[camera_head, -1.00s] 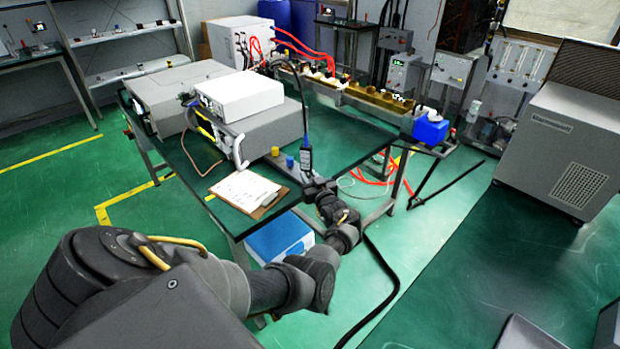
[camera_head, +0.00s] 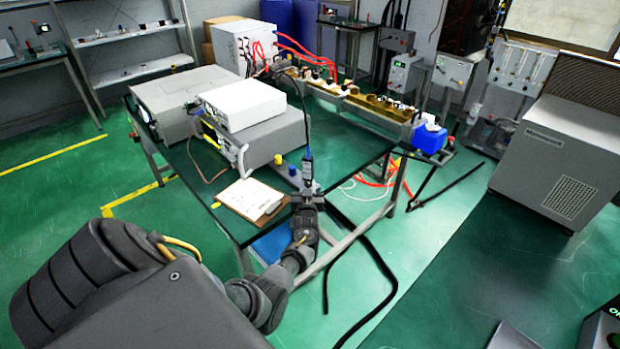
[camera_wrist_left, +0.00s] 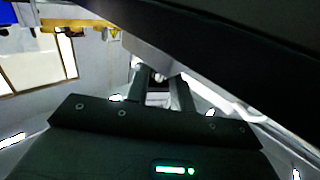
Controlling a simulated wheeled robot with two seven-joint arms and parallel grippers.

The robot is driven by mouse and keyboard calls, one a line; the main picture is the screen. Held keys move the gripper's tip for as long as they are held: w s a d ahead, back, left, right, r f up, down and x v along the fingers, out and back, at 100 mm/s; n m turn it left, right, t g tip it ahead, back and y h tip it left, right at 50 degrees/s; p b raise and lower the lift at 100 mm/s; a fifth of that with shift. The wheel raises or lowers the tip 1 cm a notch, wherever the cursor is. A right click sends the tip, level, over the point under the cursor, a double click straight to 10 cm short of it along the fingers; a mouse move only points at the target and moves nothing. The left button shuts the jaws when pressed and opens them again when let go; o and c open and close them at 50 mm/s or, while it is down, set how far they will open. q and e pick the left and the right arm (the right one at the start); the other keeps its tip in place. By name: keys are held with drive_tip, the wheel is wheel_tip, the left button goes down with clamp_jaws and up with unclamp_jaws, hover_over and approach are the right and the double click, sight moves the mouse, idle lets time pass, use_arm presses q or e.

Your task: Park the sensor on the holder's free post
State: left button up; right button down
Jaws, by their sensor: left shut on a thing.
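The sensor (camera_head: 307,168) is a slim upright body, dark with a blue part, with a black cable rising from its top. My left gripper (camera_head: 307,196) is shut on its lower end near the table's front right corner. The holder (camera_head: 270,168) is a pale strip on the table, with a yellow-topped post (camera_head: 278,159) and a blue-topped post (camera_head: 292,170) just left of the sensor. The sensor and gripper hide the holder's right end, so I cannot tell whether they touch it. In the left wrist view the fingers (camera_wrist_left: 158,84) close together; what they grip is unclear.
The sensor cable runs back past the stacked instruments (camera_head: 243,110). A clipboard with paper (camera_head: 250,198) lies left of the gripper. A brass waveguide run (camera_head: 375,108) and a blue block (camera_head: 430,137) are behind. The dark tabletop (camera_head: 345,165) right of the sensor is clear.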

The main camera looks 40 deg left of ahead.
use_arm(q)
drive_tip(key=shift+s+a+m+t+h, duration=0.1)
drive_tip(key=shift+a+m+t+h, duration=0.05)
drive_tip(key=shift+m+t+h, duration=0.6)
drive_tip(key=shift+s+a+m+t+h, duration=0.15)
drive_tip(key=shift+m+t+h, duration=0.3)
drive_tip(key=shift+h, duration=0.5)
drive_tip(key=shift+w+m+h, duration=0.1)
drive_tip(key=shift+m+h, duration=0.2)
drive_tip(key=o, duration=1)
drive_tip(key=shift+s+d+f, duration=0.1)
drive_tip(key=shift+s+d, duration=0.05)
drive_tip(key=shift+s, duration=0.25)
drive_tip(key=v, duration=1)
drive_tip(key=shift+w, duration=0.1)
